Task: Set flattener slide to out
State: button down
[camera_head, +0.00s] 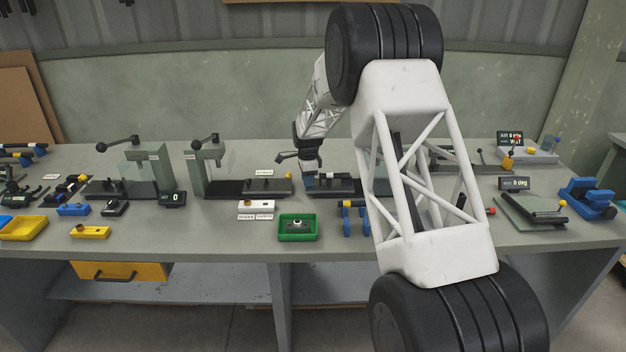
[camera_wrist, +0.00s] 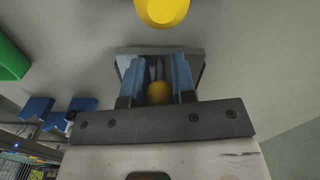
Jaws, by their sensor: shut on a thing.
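My gripper (camera_head: 309,179) is low over the bench, at the left end of a dark, low fixture (camera_head: 340,188), which I take to be the flattener. In the wrist view its two blue fingers (camera_wrist: 158,84) stand on either side of a small yellow knob (camera_wrist: 158,93) and are shut on it. A thin grey stem shows beyond the knob, over a dark plate (camera_wrist: 160,52). In the head view the knob is hidden by the gripper. The slide's position cannot be read from these frames.
A larger yellow rounded part (camera_wrist: 162,10) stands just past the fingers. In front are a green tray (camera_head: 282,238) and blue supports (camera_head: 349,224). A clamp stand (camera_head: 196,172) is to the left. My arm hides much of the bench to the right.

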jog(key=shift+a, duration=0.25)
jog(key=c, duration=1.1)
grip_release()
jog(key=shift+o, duration=0.6)
jog(key=shift+r, duration=0.1)
jog(key=shift+r, duration=3.8)
